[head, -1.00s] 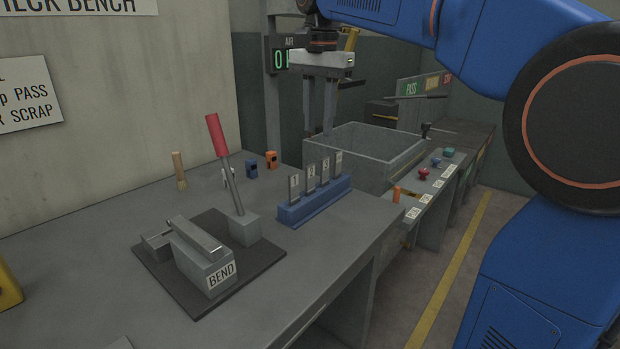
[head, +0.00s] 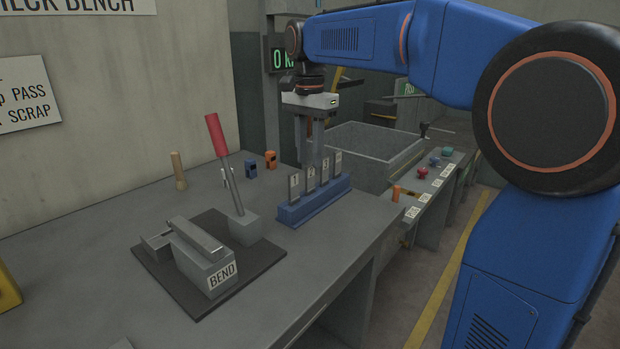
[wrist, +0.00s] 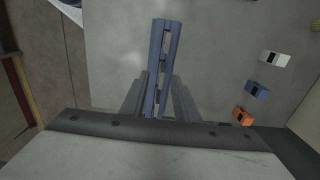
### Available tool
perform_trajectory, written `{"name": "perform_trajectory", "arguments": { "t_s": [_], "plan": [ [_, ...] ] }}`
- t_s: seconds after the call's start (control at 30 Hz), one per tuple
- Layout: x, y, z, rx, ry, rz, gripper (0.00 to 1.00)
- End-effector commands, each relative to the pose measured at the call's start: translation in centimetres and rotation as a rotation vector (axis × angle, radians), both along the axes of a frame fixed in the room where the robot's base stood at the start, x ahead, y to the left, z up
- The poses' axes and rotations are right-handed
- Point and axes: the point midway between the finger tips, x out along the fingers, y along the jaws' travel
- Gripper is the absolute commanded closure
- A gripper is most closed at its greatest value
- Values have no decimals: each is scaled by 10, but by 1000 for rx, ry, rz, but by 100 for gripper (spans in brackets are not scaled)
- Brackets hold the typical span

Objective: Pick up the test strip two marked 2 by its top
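Test strip two (head: 311,179) is a thin grey upright strip with a white label marked 2. It stands second from the left in a blue rack (head: 316,204) on the bench. My gripper (head: 309,160) points down just behind and above the rack, its fingers apart and nothing visible between them. In the wrist view the fingers (wrist: 156,85) lie on either side of the rack (wrist: 155,98), which runs lengthwise between them. The strips there appear only as pale top edges, and their numbers are unreadable.
Strips one (head: 294,187), three (head: 325,171) and four (head: 338,164) stand close beside strip two. A red-handled lever (head: 217,137) and the BEND fixture (head: 205,262) stand to the left. A grey open bin (head: 372,160) is behind the rack.

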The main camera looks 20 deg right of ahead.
Motion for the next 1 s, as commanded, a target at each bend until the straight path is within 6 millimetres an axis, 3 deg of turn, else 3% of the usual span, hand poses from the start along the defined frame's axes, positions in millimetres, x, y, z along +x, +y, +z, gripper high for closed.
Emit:
{"name": "perform_trajectory", "arguments": {
  "t_s": [0.27,0.6,0.93,0.97,1.0],
  "plan": [
    [1,-1,-18,0,0,0,72],
    [6,-4,-59,-1,1,0,72],
    [7,-4,-66,0,0,0,72],
    [7,-4,-66,0,0,0,74],
    [7,-4,-66,0,0,0,84]
  ]
}}
